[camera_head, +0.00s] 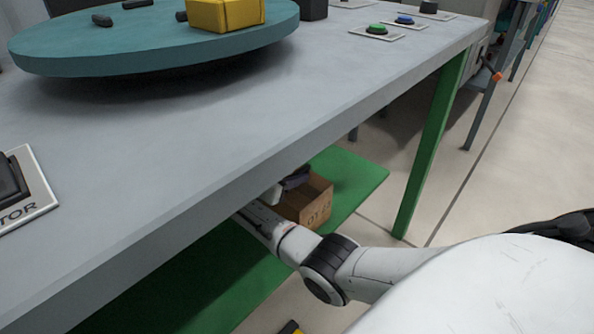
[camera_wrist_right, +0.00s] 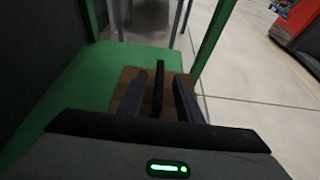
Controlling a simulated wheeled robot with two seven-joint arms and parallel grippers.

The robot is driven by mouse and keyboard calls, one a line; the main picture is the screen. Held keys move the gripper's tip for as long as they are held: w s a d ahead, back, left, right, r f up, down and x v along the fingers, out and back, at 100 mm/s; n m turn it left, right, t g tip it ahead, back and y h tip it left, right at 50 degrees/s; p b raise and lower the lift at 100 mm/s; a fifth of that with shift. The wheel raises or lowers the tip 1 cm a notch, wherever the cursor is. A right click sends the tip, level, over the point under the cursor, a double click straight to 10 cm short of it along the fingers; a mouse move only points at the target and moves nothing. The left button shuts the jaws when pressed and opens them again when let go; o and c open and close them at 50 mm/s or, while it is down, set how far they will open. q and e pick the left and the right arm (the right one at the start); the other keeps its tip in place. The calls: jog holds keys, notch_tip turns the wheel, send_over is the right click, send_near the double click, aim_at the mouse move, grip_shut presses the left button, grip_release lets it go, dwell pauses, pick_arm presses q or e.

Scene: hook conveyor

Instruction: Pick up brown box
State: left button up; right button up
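The brown box (camera_head: 317,205) sits on the green lower shelf under the table, partly hidden by my right arm and gripper. It also shows in the right wrist view (camera_wrist_right: 126,76), below and between the fingers. My right gripper (camera_head: 294,180) reaches under the table edge to the box. In the right wrist view its two dark fingers (camera_wrist_right: 159,98) stand apart at the box, with a dark upright bar between them. I cannot tell what the bar is or whether the fingers touch the box. My left gripper is not in view.
The grey tabletop (camera_head: 230,130) overhangs the green shelf (camera_head: 357,175), and a green leg (camera_head: 430,145) stands right of the box. On top are a teal turntable (camera_head: 130,45) with a yellow block (camera_head: 225,13), and green (camera_head: 377,29) and blue (camera_head: 404,20) buttons. Open floor lies right.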

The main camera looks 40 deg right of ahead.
jog(key=shift+x, duration=1.15)
grip_shut()
dwell(0.5)
jog(key=shift+r, duration=0.15)
